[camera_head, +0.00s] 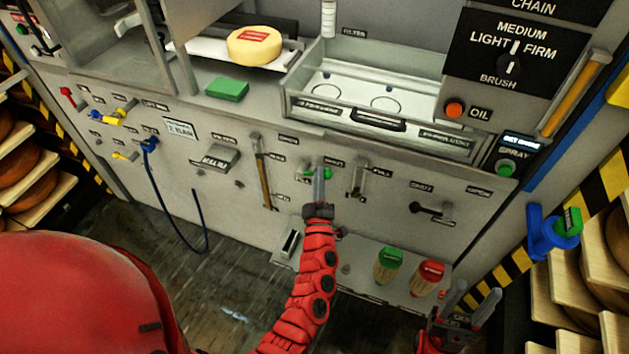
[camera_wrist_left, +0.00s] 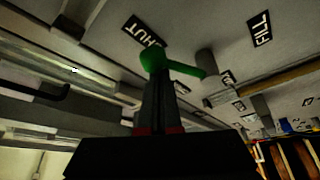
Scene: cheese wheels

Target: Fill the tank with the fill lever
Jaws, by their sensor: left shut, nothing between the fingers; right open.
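The fill lever, with a green handle (camera_head: 326,174), is on the machine's front panel. In the left wrist view its green handle (camera_wrist_left: 185,68) runs from a ball end near the SHUT label (camera_wrist_left: 145,30) toward a grey pivot (camera_wrist_left: 210,65) on the side of the FILL label (camera_wrist_left: 260,28). My left gripper (camera_head: 319,172) is shut with nothing held. Its fingertips (camera_wrist_left: 160,85) are right at the ball end; I cannot tell whether they touch. A clear-fronted tank (camera_head: 300,85) is set in the counter above. My right gripper (camera_head: 468,300) is open and empty, low at the right.
A yellow cheese wheel (camera_head: 254,46) and a green block (camera_head: 228,88) are on the counter. Green-topped (camera_head: 389,262) and red-topped (camera_head: 428,275) brushes stand on the low shelf. A blue hose (camera_head: 170,205) hangs at the left. Cheese racks flank both sides.

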